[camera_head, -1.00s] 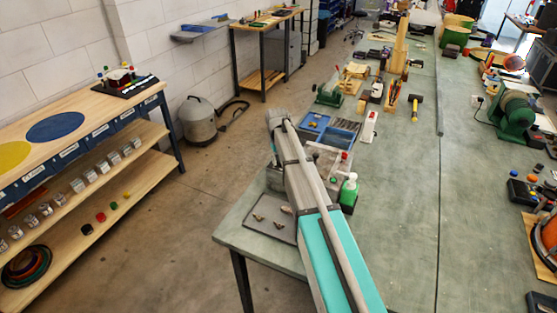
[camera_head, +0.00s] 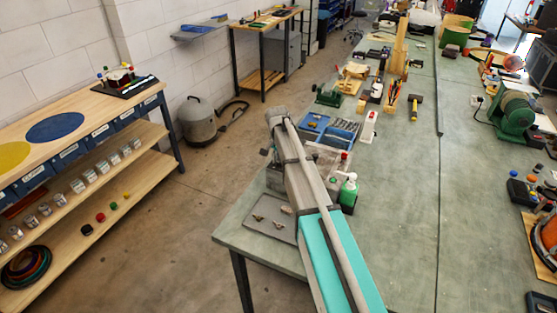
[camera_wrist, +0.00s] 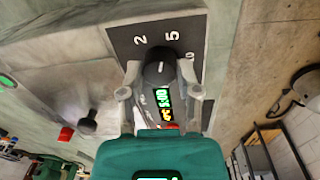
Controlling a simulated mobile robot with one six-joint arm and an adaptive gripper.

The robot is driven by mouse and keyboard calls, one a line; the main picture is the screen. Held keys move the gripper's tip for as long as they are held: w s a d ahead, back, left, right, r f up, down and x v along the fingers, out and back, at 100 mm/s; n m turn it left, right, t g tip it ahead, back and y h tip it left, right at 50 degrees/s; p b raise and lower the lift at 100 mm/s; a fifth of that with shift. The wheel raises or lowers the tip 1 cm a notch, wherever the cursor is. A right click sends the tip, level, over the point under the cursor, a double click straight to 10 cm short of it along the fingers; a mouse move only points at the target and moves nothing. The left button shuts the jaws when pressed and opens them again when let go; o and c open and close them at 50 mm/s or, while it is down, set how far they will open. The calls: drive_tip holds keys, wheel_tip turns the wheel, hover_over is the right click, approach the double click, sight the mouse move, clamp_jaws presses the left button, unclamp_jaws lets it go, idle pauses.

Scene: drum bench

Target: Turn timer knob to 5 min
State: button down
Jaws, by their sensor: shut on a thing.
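In the wrist view, the dark timer knob (camera_wrist: 159,66) stands between the two grey fingers of my gripper (camera_wrist: 160,92), which is shut on its sides. A white mark shows on the knob. Behind it is a dark dial plate (camera_wrist: 127,34) with white numbers 2 and 5; the 5 is just above the knob. A lit display (camera_wrist: 163,103) below the knob has green digits that seem to read 5:00, with yellow characters beside them. In the head view, my arm hides the knob, and the gripper cannot be made out.
In the wrist view, a dark knob (camera_wrist: 88,122) and a red piece (camera_wrist: 66,134) stand at left. In the head view, a green bottle (camera_head: 348,191), a grey tray (camera_head: 268,232) and a blue bin (camera_head: 312,127) lie close around my arm.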

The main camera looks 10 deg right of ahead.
drive_tip(key=shift+m, duration=0.9)
drive_tip(key=shift+c, duration=1.5)
unclamp_jaws()
